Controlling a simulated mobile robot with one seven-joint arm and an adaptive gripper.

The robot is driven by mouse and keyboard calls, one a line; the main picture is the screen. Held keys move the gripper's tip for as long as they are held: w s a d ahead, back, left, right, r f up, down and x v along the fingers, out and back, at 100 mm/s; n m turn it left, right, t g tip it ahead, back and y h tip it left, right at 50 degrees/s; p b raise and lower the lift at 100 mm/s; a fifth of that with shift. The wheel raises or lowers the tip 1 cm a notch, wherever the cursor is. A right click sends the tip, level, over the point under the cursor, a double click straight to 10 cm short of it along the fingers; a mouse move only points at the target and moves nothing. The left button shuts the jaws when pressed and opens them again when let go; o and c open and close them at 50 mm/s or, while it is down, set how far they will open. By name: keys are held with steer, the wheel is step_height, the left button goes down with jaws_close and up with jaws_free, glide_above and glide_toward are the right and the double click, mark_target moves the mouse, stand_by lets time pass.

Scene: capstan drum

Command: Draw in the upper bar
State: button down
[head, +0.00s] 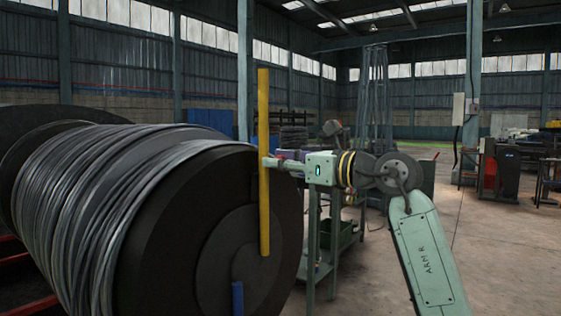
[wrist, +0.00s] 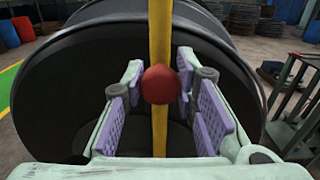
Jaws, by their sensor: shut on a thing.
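The yellow upper bar (head: 264,110) stands upright in front of the black drum face (head: 170,215), reaching from near the hub to above the drum's rim. In the wrist view the yellow bar (wrist: 160,30) runs down the middle, with a red knob (wrist: 161,85) on its near side. My gripper (head: 274,162) meets the bar around mid-height from the right in the head view. Its lilac-padded fingers stand on both sides of the red knob and are shut on it. The knob hides part of the bar.
A short blue bar (head: 238,297) shows below the yellow one at the drum face. Grey cable (head: 95,190) is wound around the drum. A green cart (head: 335,235) stands behind my gripper. Open floor (head: 500,265) lies to the right.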

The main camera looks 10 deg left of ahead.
step_height(320, 180, down, 18)
steer(key=b, duration=1)
steer(key=shift+r, duration=0.25)
steer(key=c, duration=1.6)
jaws_free()
steer(key=shift+f, duration=0.1)
steer(key=shift+c, duration=0.2)
steer(key=o, duration=0.3)
steer(key=shift+o, duration=0.2)
glide_toward(268, 237)
steer(key=v, duration=0.5)
steer(key=shift+s+d+f, duration=0.1)
steer(key=shift+d, duration=0.15)
steer(key=shift+a, duration=0.1)
